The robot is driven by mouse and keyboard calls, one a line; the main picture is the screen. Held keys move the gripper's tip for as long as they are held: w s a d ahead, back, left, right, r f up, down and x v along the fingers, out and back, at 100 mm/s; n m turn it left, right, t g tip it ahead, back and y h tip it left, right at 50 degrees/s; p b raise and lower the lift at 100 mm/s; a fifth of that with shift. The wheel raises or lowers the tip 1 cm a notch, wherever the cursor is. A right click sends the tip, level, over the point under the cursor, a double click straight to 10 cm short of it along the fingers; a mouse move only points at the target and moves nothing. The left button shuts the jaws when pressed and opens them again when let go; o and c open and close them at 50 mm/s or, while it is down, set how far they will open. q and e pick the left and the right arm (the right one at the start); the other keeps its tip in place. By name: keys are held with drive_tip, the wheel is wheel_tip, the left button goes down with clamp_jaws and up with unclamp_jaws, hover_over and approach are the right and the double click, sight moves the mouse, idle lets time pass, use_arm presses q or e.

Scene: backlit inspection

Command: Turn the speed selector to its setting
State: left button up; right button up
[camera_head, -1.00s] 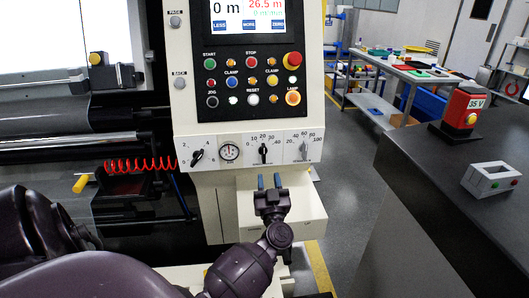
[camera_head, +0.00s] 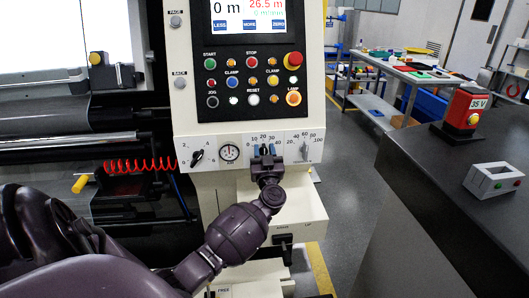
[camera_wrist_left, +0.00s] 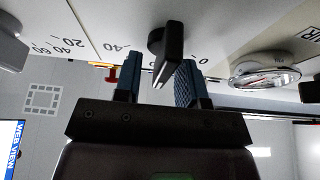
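A black selector knob (camera_head: 264,148) with a scale reading about 0 to 40 is the middle control on the white strip under the button panel. My left gripper (camera_head: 263,153) is right in front of it. In the left wrist view, the knob (camera_wrist_left: 168,52) lies between the two blue fingertips of the left gripper (camera_wrist_left: 159,68), which stand apart with gaps beside it. The gripper looks open. A grey knob (camera_head: 304,151) with a scale to 100 is to the right. The captions under the knobs are too small to read. My right gripper is out of view.
A round gauge (camera_head: 229,153) and another black knob (camera_head: 197,156) are left of the middle knob. Buttons and a red mushroom button (camera_head: 293,60) sit above. A beige box (camera_head: 297,220) juts out below. A dark counter (camera_head: 440,190) is at the right.

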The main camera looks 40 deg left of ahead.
use_arm(q)
clamp_jaws()
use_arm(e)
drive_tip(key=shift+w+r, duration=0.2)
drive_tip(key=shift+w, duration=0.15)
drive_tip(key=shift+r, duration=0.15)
